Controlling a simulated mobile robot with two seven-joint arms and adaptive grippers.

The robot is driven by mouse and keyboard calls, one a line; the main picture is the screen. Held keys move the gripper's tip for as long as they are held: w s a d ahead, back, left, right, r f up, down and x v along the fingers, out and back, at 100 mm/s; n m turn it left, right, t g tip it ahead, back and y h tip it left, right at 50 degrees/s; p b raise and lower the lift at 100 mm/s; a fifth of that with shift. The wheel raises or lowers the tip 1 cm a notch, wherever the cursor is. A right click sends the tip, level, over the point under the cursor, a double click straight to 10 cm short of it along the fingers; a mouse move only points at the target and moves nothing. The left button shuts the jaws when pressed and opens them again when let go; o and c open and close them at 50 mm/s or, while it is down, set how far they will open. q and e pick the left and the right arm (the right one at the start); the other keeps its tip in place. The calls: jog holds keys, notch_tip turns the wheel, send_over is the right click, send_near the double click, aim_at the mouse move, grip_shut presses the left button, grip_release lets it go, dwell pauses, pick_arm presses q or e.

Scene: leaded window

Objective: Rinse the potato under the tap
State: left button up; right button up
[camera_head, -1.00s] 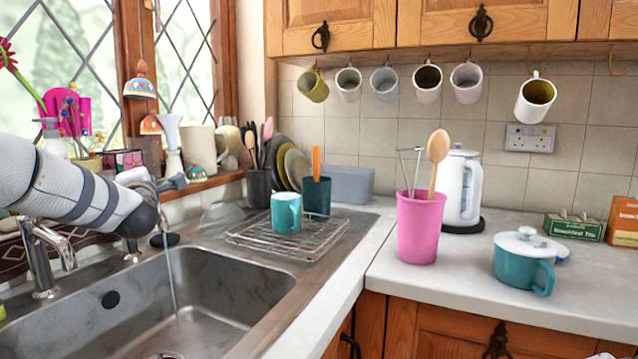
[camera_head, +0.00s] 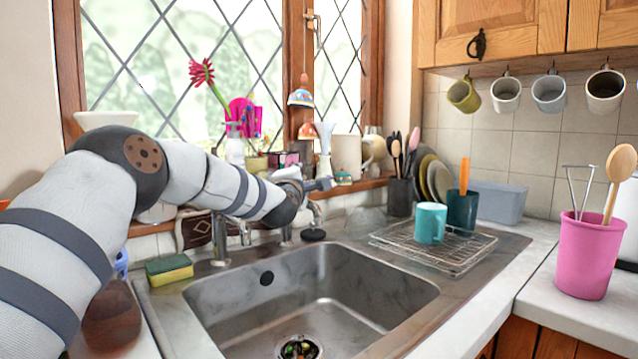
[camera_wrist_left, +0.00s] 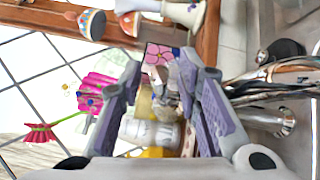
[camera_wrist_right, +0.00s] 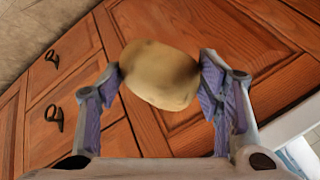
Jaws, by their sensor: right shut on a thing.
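The potato (camera_wrist_right: 160,75) is pale tan and oblong, clamped between the fingers of my right gripper (camera_wrist_right: 160,80) in the right wrist view. Neither shows in the head view. My left gripper (camera_wrist_left: 160,85) is open and empty, with the window sill behind its fingers. In the head view, its arm reaches across to the back of the sink (camera_head: 390,292), near the taps. I cannot make out a water stream now.
A sponge (camera_head: 169,269) lies at the sink's left. A wire rack (camera_head: 432,248) with a teal mug (camera_head: 431,222) is on the drainer at right. A pink utensil pot (camera_head: 589,254) stands on the right counter. Wooden cupboard doors (camera_wrist_right: 65,85) are behind the potato.

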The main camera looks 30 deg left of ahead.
pick_arm(q)
jog(key=v, duration=1.2)
jog(key=shift+f, duration=0.1)
